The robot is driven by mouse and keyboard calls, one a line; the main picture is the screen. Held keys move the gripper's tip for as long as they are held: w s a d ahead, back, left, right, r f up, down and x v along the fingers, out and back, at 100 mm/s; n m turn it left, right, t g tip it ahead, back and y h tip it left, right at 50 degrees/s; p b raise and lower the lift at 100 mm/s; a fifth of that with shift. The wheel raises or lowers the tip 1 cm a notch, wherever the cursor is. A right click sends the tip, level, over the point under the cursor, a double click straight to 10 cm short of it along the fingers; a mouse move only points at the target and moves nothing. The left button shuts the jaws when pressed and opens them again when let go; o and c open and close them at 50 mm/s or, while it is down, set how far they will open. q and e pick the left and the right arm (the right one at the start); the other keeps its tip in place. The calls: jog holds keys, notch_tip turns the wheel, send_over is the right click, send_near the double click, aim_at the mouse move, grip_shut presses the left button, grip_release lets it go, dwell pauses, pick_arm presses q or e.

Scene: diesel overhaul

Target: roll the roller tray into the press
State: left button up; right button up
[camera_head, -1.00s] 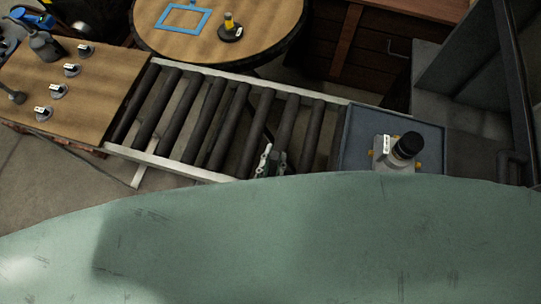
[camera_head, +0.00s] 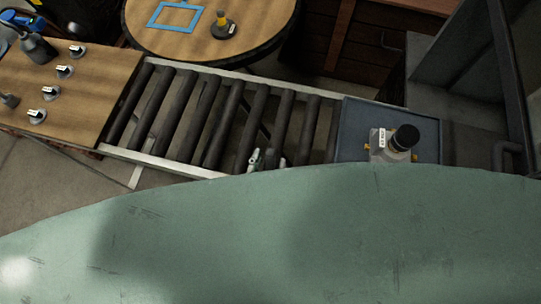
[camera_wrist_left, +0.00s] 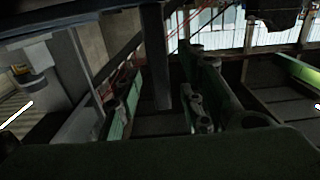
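The roller tray (camera_head: 360,128) is a flat blue-grey tray at the right end of the roller conveyor (camera_head: 208,125) in the head view. It carries a light grey part with a black cylinder (camera_head: 403,139) on top. The grey press (camera_head: 462,80) stands to the right of the tray. My left gripper (camera_head: 265,160) is over the rollers, left of the tray and apart from it; only its fingertips show. In the left wrist view its fingers (camera_wrist_left: 160,112) stand apart with nothing seen held between them. My right gripper is not in view.
A wooden table (camera_head: 70,95) with several small labelled parts adjoins the conveyor's left end. A round table (camera_head: 210,28) with a blue frame stands behind it. A wooden cabinet (camera_head: 345,55) is at the back. My green body covers the foreground. The visible rollers are clear.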

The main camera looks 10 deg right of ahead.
pick_arm(q)
jog(key=v, duration=0.9)
jog(key=shift+s, duration=0.3)
jog(key=shift+a, duration=0.15)
